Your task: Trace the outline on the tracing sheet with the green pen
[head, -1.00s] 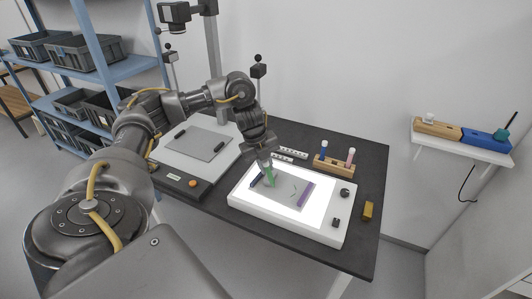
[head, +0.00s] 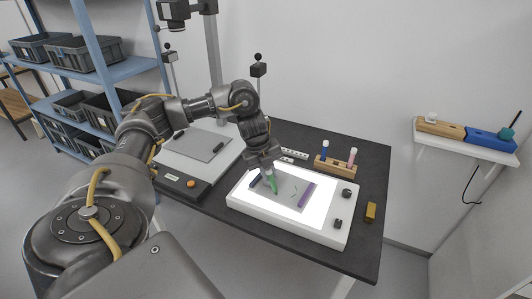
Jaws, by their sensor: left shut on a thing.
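My left gripper (head: 268,167) is shut on the green pen (head: 273,184) and holds it tip down over the tracing sheet (head: 290,188). The grey sheet lies on the lit white light box (head: 240,201). The pen tip is at the left part of the sheet; I cannot tell whether it touches. A short dark curved mark (head: 294,191) shows on the sheet to the right of the pen. A purple bar (head: 307,195) lies along the sheet's right edge and a dark blue bar (head: 256,181) along its left. My right gripper is not in view.
A wooden pen rack (head: 335,166) with a blue pen (head: 324,150) and a pink pen (head: 353,156) stands behind the light box. Two dark knobs (head: 347,193) sit at its right. A grey panel (head: 200,145) is at the left.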

